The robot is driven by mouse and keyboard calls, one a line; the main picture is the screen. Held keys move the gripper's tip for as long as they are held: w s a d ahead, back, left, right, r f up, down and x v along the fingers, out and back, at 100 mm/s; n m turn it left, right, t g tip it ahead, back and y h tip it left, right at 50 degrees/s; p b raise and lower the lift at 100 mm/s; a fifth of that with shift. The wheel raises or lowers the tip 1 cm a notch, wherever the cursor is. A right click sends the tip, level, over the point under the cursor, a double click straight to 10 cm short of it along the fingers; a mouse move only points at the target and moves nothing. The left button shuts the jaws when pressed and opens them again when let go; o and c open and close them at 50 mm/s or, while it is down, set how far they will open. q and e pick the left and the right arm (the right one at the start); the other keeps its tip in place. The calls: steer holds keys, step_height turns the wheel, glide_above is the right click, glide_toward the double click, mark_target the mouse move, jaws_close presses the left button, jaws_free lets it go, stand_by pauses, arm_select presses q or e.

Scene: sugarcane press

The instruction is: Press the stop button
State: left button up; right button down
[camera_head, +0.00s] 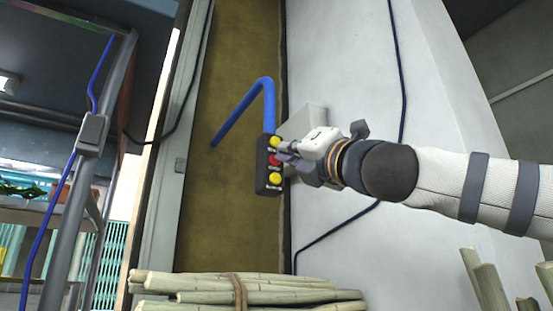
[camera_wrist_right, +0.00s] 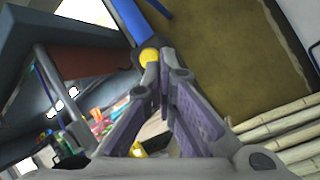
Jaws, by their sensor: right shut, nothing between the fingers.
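A dark control box (camera_head: 265,184) hangs at the end of a blue bent pipe. It has a yellow button (camera_head: 275,141) at the top, a red button (camera_head: 273,160) in the middle and another yellow button (camera_head: 275,179) at the bottom. I take the red one as the stop button; the labels are too small to read. My right gripper (camera_head: 283,152) is shut and empty, its fingertips close beside the red button. I cannot tell whether they touch it. In the right wrist view the fingertips (camera_wrist_right: 162,56) overlap the box area, next to a yellow button (camera_wrist_right: 149,55); the red button is hidden there.
The blue pipe (camera_head: 243,105) rises above the box before a brown panel (camera_head: 230,200). A white wall (camera_head: 340,75) with dark cables stands to the right. Bundled sugarcane (camera_head: 200,284) lies below, and more stalks (camera_head: 490,285) stand at lower right. A grey metal post (camera_head: 85,160) is at left.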

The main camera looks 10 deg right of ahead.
steer(key=shift+w+a, duration=0.1)
steer(key=shift+w, duration=0.05)
stand_by(0.4)
arm_select(q)
steer(key=shift+w+r, duration=0.1)
arm_select(e)
steer(key=shift+s+d, duration=0.3)
steer(key=shift+s, duration=0.55)
arm_select(q)
steer(key=shift+w+r+p, duration=0.5)
steer(key=shift+w+r, duration=0.05)
arm_select(e)
steer(key=s, duration=0.1)
steer(key=s+d, duration=0.1)
steer(key=s, duration=0.1)
steer(key=s+d, duration=0.1)
steer(key=shift+s, duration=0.3)
steer(key=shift+f, duration=0.1)
